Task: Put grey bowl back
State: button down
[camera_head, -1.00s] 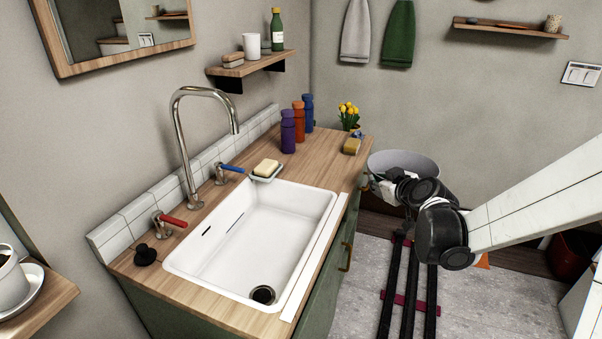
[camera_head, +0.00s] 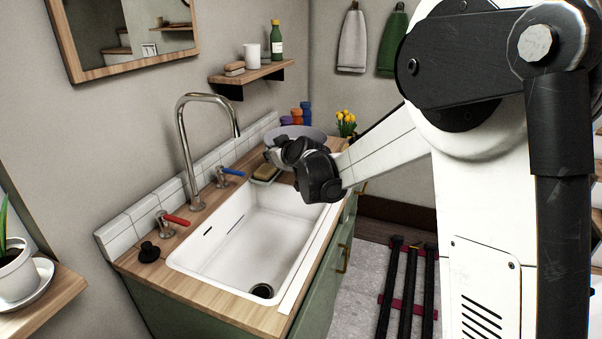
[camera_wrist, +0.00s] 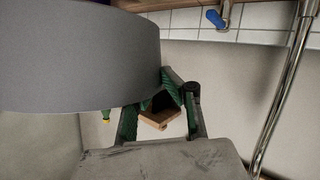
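The grey bowl (camera_head: 306,132) is in the air over the back end of the wooden counter in the head view, partly hidden by my gripper (camera_head: 281,151). In the wrist view the bowl's grey wall (camera_wrist: 80,58) fills the upper left. My gripper's green-padded fingers (camera_wrist: 168,82) come together at the bowl's right edge and look shut on it. The exact contact is partly hidden. The white sink (camera_head: 215,255) is empty, in front of the gripper.
A steel faucet (camera_head: 184,140) with red (camera_head: 178,220) and blue (camera_head: 230,171) handles stands left of the sink. A soap dish (camera_head: 266,181), three coloured bottles (camera_head: 297,114) and yellow flowers (camera_head: 345,118) are near the bowl. A wall shelf (camera_head: 255,73) holds a cup and bottle.

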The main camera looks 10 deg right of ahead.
jog(key=w+d+f, duration=0.2)
jog(key=w+d+f+b, duration=0.1)
jog(key=w+d+f, duration=0.1)
jog(key=d, duration=0.1)
jog(key=w+d+f, duration=0.2)
jog(key=d, duration=0.1)
jog(key=shift+d+f, duration=0.15)
jog(key=shift+d, duration=0.1)
jog(key=shift+f+b, duration=0.6)
jog(key=shift+f, duration=1.45)
jog(key=shift+f, duration=0.1)
jog(key=c, duration=1.9)
grip_release()
